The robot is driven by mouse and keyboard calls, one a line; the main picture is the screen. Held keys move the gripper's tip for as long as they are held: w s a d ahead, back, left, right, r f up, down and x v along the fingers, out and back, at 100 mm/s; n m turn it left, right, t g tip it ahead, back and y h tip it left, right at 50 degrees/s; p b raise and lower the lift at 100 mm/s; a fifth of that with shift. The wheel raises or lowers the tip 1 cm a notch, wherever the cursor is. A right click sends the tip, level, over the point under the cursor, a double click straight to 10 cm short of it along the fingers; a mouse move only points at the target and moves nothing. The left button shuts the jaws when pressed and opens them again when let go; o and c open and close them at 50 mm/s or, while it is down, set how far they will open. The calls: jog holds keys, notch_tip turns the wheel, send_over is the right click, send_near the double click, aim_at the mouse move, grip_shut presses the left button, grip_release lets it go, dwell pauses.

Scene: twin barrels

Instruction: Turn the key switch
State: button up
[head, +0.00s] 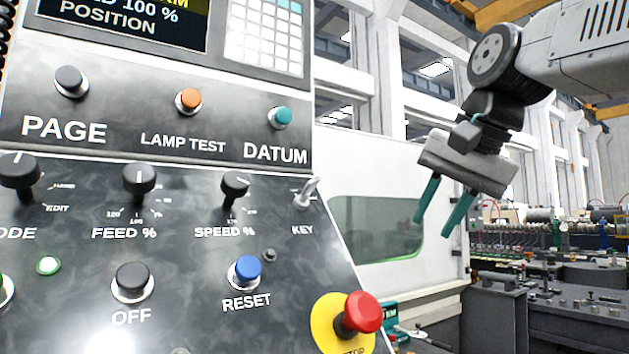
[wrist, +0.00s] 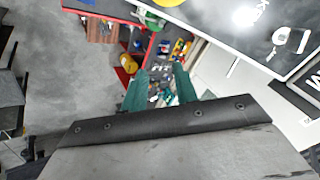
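The key switch (head: 305,194) is a small silver key in a round lock at the right side of the control panel (head: 200,270), above the label KEY. In the wrist view part of the panel with the key (wrist: 290,42) shows at the upper right. My gripper (head: 437,228) hangs in the air to the right of the panel, apart from the key. Its two teal fingers point down and are spread with a gap between them, and nothing is between them. The fingers also show in the wrist view (wrist: 162,88).
A red emergency stop button (head: 360,313) on a yellow disc stands out at the panel's lower right. The SPEED % knob (head: 235,187) is left of the key, and the blue RESET button (head: 246,270) is below. A white machine with a window (head: 385,228) stands behind.

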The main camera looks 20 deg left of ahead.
aim_at(317, 178)
jog(key=a+r+y, duration=0.3)
jog(key=a+r, duration=0.8)
jog(key=a, duration=0.3)
jog(key=x, duration=0.6)
jog(key=shift+w+a+f, duration=0.15)
jog(key=shift+w+a, duration=0.05)
jog(key=shift+w, duration=0.2)
jog(key=shift+w+a+f, duration=0.3)
jog(key=shift+a+f, duration=0.15)
jog(key=shift+f, duration=0.05)
grip_shut()
